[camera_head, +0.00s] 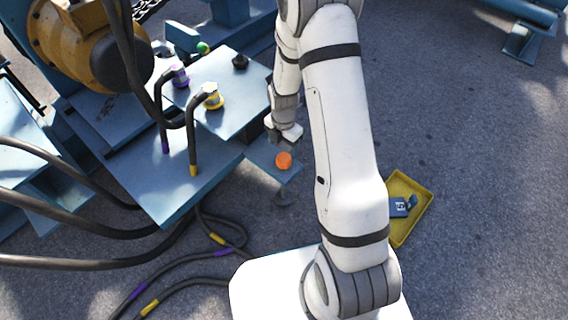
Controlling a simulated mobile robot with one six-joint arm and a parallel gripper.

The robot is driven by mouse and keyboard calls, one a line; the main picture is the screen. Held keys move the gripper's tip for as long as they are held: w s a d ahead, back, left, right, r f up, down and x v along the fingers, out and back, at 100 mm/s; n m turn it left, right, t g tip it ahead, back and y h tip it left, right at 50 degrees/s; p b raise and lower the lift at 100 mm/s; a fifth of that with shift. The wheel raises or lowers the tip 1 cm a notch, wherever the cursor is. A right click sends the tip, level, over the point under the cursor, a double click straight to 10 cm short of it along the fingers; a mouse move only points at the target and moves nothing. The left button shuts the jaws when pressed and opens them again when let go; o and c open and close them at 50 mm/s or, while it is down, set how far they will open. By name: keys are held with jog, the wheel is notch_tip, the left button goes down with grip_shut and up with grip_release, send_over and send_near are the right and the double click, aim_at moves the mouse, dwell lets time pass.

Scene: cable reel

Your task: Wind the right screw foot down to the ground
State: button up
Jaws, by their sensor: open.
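The screw foot shows as an orange knob (283,160) on top of a small blue plate (262,155) that sticks out from the blue frame. Below the plate a grey foot pad (283,197) shows near the ground. I cannot tell whether it touches the ground. My gripper (285,136) is open, just behind the orange knob in the picture and apart from it as far as I can see. Its fingers are small and partly hidden by the wrist.
A blue bench (230,80) carries hose couplings with purple and yellow rings, a green knob (203,47) and a dark knob (240,62). Dark hoses (90,262) run along the left. A yellow tray (419,222) holds a blue padlock-like item (399,208).

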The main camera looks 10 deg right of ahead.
aim_at(284, 157)
notch_tip(284, 157, down, 7)
jog(key=b, duration=0.3)
jog(key=shift+f, duration=0.2)
jog(key=c, duration=0.9)
